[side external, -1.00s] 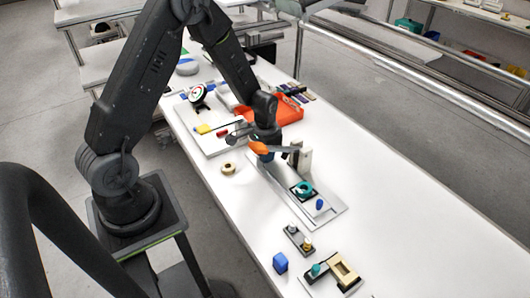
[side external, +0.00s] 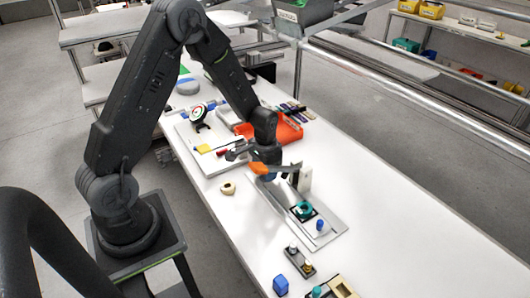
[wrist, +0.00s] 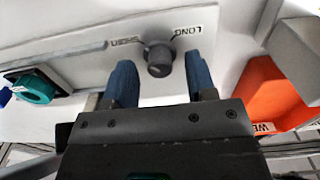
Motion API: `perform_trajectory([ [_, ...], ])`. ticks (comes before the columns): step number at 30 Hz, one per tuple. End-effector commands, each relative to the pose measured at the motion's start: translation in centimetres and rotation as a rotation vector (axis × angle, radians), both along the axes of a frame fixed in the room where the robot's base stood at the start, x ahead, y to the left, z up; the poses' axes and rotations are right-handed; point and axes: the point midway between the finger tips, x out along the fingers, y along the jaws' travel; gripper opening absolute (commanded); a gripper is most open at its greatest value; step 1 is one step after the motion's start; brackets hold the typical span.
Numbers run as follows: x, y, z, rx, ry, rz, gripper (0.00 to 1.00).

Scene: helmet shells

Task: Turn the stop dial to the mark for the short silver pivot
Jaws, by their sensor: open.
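The stop dial (wrist: 159,61) is a dark grey round knob on a pale plate in the wrist view. The word LONG (wrist: 184,29) is printed to its upper right and SHORT (wrist: 129,40) to its upper left. My gripper (wrist: 160,72) is open, its two blue fingers on either side of the dial with gaps between. I cannot tell exactly where the dial's pointer aims. In the side external view my gripper (side external: 262,168) is over the grey fixture plate (side external: 335,233) and hides the dial. A small dark tray (side external: 300,261) holds a silvery peg and a brass-coloured peg.
A teal ring (side external: 304,209) and a blue piece (side external: 320,225) sit on the fixture. An upright white block (side external: 304,179) stands close to my gripper. An orange tray (side external: 288,131) lies behind. A blue cube (side external: 280,286) is near the front. The table's right side is clear.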

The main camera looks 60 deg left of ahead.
Motion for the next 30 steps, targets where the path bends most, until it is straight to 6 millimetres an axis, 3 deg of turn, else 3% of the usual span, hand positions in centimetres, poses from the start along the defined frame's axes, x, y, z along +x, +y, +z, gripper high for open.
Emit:
perform_trajectory([
  [15, 0.0, 0.0, 10.6, 0.001, -0.005, 0.001, 0.51],
  [21, 0.0, 0.0, 12.4, 0.000, -0.002, 0.001, 0.51],
  [30, 0.0, 0.0, 12.6, 0.000, 0.000, 0.001, 0.51],
])
